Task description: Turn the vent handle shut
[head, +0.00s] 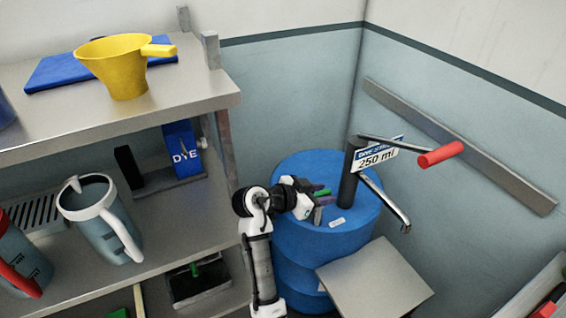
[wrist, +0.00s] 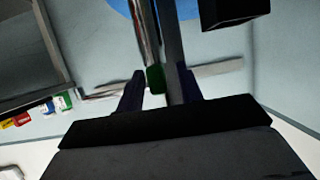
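The blue drum (head: 300,240) stands in the corner, with a dark pump post and a red-gripped crank (head: 440,154) on top. A small green-tipped part (head: 322,192), which looks like the vent handle, shows beside my gripper (head: 318,207) above the drum's left side. In the wrist view the green tip (wrist: 155,78) lies between the two dark fingers of my gripper (wrist: 162,80), close to the left finger. The fingers stand apart, and I see no clear grip on it. The handle's base is mostly hidden by my gripper.
The pump's metal spout (head: 385,200) reaches right above a grey square plate (head: 376,280). A shelf (head: 110,110) on the left holds a yellow funnel (head: 115,65), jugs and a blue dye box (head: 183,150). A white label sits by the post.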

